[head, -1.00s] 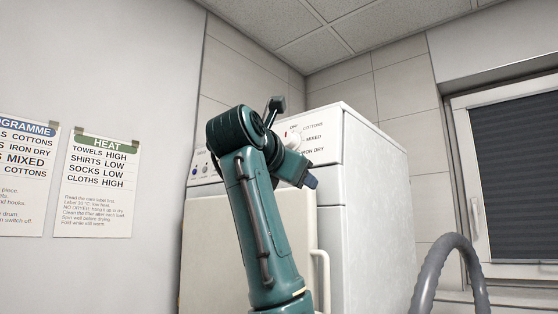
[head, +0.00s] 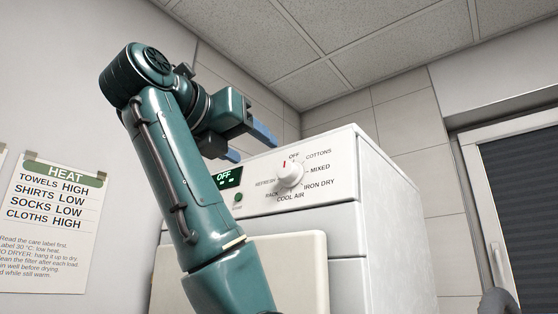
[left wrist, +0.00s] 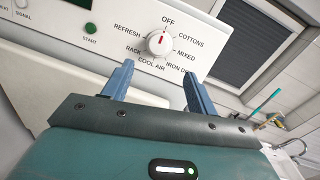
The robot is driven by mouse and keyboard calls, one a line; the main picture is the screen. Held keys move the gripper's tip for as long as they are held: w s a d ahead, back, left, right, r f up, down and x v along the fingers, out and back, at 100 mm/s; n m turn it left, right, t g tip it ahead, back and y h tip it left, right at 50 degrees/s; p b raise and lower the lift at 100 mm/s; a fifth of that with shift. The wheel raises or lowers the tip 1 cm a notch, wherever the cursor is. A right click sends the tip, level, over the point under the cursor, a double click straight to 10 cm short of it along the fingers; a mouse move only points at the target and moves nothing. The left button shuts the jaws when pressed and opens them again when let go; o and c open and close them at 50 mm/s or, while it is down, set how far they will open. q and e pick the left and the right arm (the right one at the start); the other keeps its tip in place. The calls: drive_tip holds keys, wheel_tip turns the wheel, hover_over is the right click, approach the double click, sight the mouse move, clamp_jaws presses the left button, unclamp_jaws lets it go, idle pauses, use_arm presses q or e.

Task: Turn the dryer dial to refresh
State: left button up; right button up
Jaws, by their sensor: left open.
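The white dryer dial (head: 290,174) sits on the control panel, ringed by printed labels. Its red mark points up toward OFF; it also shows in the left wrist view (left wrist: 160,43). The REFRESH label (left wrist: 127,31) is to the dial's upper left in the left wrist view. The small display (head: 228,178) reads OFF. My left gripper (head: 249,145) is open and empty, up and left of the dial in the head view. In the left wrist view, its blue fingers (left wrist: 158,70) are spread below the dial, apart from it. My right gripper is out of view.
The dryer's white body (head: 395,225) stands in the corner by tiled walls. A green start button (head: 238,197) is below the display. A HEAT notice (head: 52,235) hangs on the left wall. A window with a dark blind (head: 520,195) is at right.

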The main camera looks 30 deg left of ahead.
sight(284, 170)
use_arm(q)
drive_tip(key=w, duration=0.3)
drive_tip(key=w+p, duration=0.1)
drive_tip(key=w, duration=0.2)
drive_tip(key=w+p, duration=0.1)
drive_tip(key=w, duration=0.2)
drive_tip(key=shift+w+a, duration=0.25)
drive_tip(key=shift+w, duration=0.5)
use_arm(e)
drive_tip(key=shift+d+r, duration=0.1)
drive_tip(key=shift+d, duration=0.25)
use_arm(q)
drive_tip(key=c, duration=1)
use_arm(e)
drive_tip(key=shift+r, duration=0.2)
